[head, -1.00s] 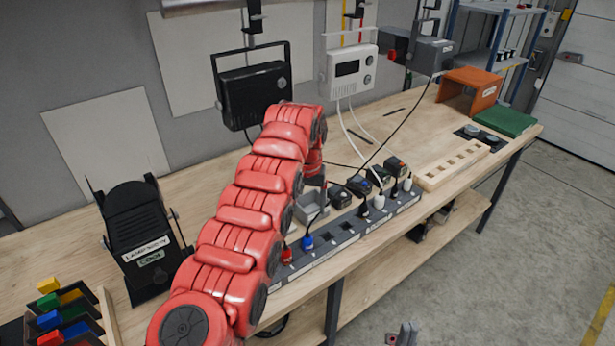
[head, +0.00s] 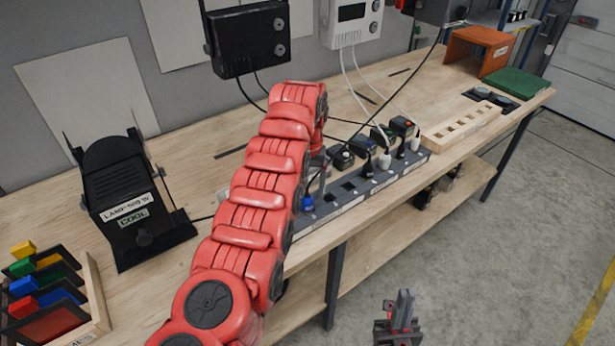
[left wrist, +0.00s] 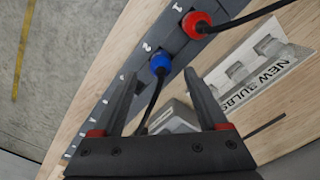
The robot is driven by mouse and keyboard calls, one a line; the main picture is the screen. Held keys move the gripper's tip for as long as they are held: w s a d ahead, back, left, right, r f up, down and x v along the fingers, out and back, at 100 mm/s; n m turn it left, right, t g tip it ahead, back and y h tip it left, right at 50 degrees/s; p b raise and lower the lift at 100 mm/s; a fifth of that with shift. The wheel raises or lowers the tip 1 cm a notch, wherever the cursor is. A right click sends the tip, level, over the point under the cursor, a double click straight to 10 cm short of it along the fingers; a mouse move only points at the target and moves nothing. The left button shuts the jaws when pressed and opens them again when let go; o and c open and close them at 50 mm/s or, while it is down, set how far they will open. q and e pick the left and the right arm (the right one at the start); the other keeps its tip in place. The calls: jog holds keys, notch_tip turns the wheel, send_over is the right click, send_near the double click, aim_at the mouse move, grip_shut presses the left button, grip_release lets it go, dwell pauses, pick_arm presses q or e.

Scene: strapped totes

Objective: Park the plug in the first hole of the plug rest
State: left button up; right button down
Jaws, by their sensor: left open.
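The plug rest looks to be the pale wooden block with a row of holes (head: 462,130), on the right of the bench. A long grey power strip (head: 350,203) holds several plugs. The blue plug (head: 307,203) sits in it beside my left gripper (head: 317,178), which my red arm mostly hides. In the left wrist view my left gripper (left wrist: 160,78) is open and empty, with the blue plug (left wrist: 160,63) just beyond and between its fingertips. A red plug (left wrist: 195,24) sits further along the strip. My right gripper (head: 398,322) hangs low in front of the bench; its opening is unclear.
Black and white plugs (head: 385,161) fill the strip's right part, with black adapters (head: 402,127) behind. An orange box (head: 480,50) and green mat (head: 517,83) lie far right.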

aim_at(307, 196)
pick_arm(q)
notch_tip(307, 196, down, 5)
jog(key=shift+w+r+p, duration=0.15)
jog(key=shift+p, duration=0.5)
jog(key=shift+f, duration=0.65)
grip_shut()
jog(key=c, duration=0.6)
grip_release()
grip_shut()
